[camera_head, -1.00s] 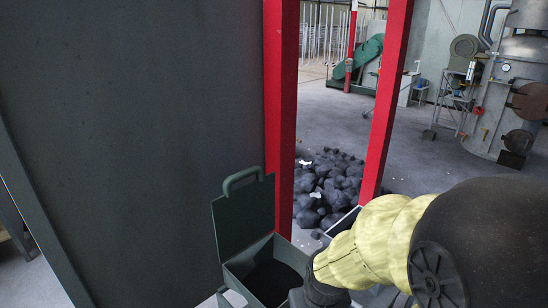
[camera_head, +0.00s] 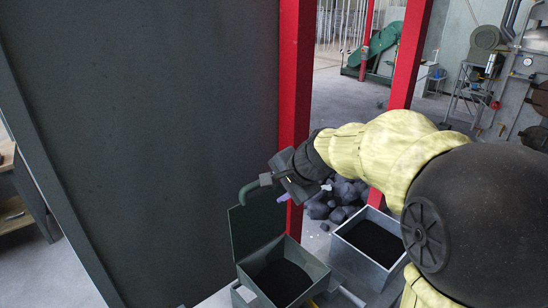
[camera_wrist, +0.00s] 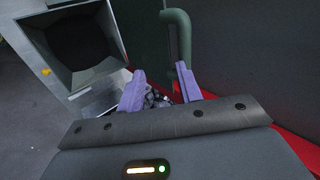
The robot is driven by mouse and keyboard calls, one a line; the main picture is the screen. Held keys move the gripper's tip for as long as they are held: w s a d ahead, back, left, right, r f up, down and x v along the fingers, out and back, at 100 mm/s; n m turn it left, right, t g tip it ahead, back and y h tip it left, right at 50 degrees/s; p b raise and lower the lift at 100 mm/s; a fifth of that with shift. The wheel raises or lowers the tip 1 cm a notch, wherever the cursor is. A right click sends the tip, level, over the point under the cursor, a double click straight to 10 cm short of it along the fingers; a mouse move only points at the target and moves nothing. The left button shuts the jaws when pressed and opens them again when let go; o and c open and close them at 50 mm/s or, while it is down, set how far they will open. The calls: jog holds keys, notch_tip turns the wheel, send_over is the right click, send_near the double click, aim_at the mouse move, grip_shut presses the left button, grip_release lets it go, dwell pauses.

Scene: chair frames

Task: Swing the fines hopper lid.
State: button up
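The fines hopper is a dark green open-topped box (camera_head: 318,268) with dark fill, low in the head view. Its green lid (camera_head: 255,226) stands open, roughly upright, at the hopper's back left. A green bar handle (camera_head: 249,189) is on the lid's top edge, and it also shows in the wrist view (camera_wrist: 183,35). My gripper (camera_head: 300,192) is at the right end of the handle, partly overlapping it in the head view. In the wrist view its two purple fingers (camera_wrist: 160,88) are apart, with the handle's end close to the right finger. I cannot tell whether they touch.
A grey bin (camera_head: 340,255) with dark fill stands right of the hopper. Red posts (camera_head: 295,90) and a dark panel (camera_head: 150,130) rise behind and left of the lid. Dark lumps (camera_head: 345,193) lie on the floor behind. Machinery stands farther back.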

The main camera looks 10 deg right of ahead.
jog(key=r, duration=0.1)
jog(key=w+r, duration=0.1)
jog(key=a+r, duration=0.1)
jog(key=shift+w+r+m+y, duration=0.1)
jog(key=shift+w+m+y, duration=0.15)
jog(key=shift+m+y, duration=0.15)
